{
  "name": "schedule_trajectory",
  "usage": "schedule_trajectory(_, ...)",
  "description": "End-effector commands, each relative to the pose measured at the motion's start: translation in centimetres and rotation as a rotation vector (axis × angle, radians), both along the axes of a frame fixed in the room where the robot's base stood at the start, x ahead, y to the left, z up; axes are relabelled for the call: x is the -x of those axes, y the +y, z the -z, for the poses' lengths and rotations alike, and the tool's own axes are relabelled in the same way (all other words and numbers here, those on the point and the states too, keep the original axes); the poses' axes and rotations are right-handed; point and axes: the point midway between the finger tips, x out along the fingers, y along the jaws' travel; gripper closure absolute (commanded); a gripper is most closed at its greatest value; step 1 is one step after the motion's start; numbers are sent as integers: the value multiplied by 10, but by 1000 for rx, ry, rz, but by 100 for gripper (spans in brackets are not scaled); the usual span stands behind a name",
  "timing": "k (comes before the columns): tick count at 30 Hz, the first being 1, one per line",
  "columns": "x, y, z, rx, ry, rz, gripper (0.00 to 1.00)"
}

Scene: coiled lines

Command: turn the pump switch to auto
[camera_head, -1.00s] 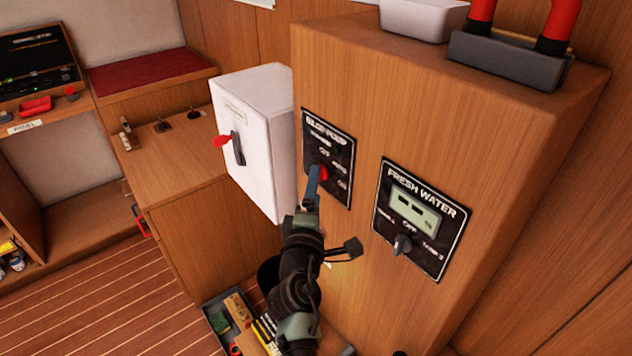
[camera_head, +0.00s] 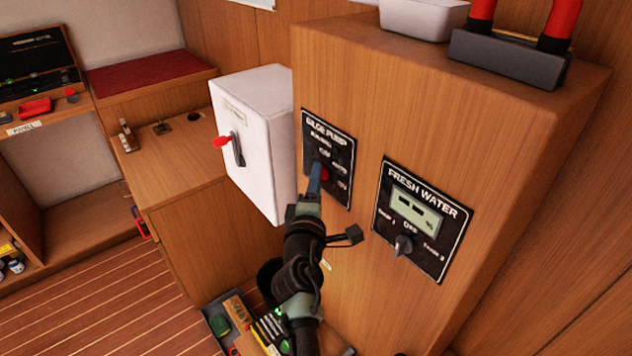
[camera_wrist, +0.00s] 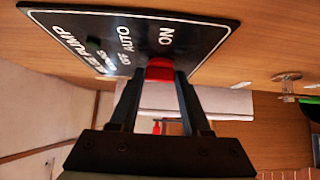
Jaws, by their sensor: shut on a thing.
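The black bilge pump panel (camera_head: 342,146) is on the left part of the wooden cabinet's front face. Its red switch knob (camera_head: 325,174) is partly hidden behind my gripper (camera_head: 316,172) in the head view. In the wrist view the panel (camera_wrist: 95,32) appears turned on its side, with OFF, AUTO and ON lettering. There, the fingertips of my gripper (camera_wrist: 158,78) are closed around the red knob (camera_wrist: 160,66). The fingers cover much of the knob, so I cannot tell which label it points to.
A fresh water panel (camera_head: 423,197) with a grey knob (camera_head: 403,245) is to the right on the same cabinet. A white box (camera_head: 262,170) with a red-handled switch (camera_head: 222,141) stands close to the left. An open tray (camera_head: 218,318) of items lies below my arm.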

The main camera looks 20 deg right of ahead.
Motion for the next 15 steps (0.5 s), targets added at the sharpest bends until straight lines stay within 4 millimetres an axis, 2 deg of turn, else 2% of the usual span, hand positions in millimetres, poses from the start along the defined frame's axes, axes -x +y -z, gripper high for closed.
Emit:
schedule_trajectory(2,0,0,0,0,0,0,100)
schedule_trajectory(15,0,0,7,-16,-41,0,100)
